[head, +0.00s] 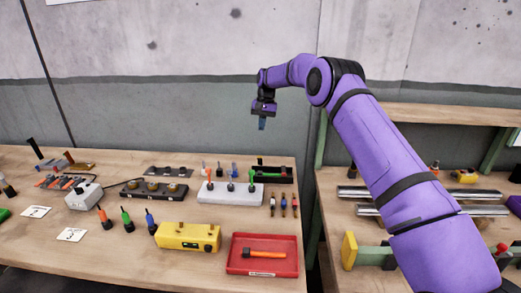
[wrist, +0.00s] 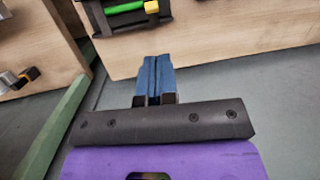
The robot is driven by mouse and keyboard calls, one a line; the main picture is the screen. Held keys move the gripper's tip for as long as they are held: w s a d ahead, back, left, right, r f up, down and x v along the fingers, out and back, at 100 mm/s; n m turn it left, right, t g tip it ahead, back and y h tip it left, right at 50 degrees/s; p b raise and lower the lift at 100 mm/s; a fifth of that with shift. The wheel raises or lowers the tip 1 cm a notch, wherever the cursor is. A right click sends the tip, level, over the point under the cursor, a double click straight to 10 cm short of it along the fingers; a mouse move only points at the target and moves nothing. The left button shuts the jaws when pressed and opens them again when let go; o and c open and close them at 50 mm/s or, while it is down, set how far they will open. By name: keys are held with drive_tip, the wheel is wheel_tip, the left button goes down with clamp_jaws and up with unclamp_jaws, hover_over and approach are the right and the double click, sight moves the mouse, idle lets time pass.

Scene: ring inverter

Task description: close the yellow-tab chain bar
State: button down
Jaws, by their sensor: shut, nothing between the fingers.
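A black holder (wrist: 125,20) at the top of the wrist view has a green bar (wrist: 122,8) with a small yellow tab (wrist: 151,7) at its right end. This may be the yellow-tab chain bar, but it is cut off by the picture's edge. The same black holder with its green bar (head: 270,171) shows at the back right of the left table in the head view. My gripper (head: 262,124) hangs in the air above and behind it, with blue fingers pointing down. In the wrist view the fingers (wrist: 153,72) are together and empty, apart from the holder.
A white block (head: 230,196) with upright pegs, a yellow box (head: 187,237) and a red tray (head: 240,266) with an orange-handled tool stand on the left table (head: 130,262). A shelf unit (head: 330,205) with metal bars stands at right. The air around my gripper is clear.

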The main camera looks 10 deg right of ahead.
wheel_tip(320, 180, up, 3)
drive_tip(key=w+h, duration=0.2)
hover_over(260, 161)
drive_tip(key=w, duration=0.2)
drive_tip(key=shift+t, duration=0.4)
drive_tip(key=f, duration=1.1)
drive_tip(key=shift+w+d+f, duration=0.15)
drive_tip(key=shift+d+f, duration=0.15)
drive_tip(key=shift+d, duration=0.05)
drive_tip(key=shift+s+a+f, duration=0.1)
drive_tip(key=shift+s+f, duration=0.3)
drive_tip(key=shift+s, duration=0.05)
drive_tip(key=shift+s, duration=0.1)
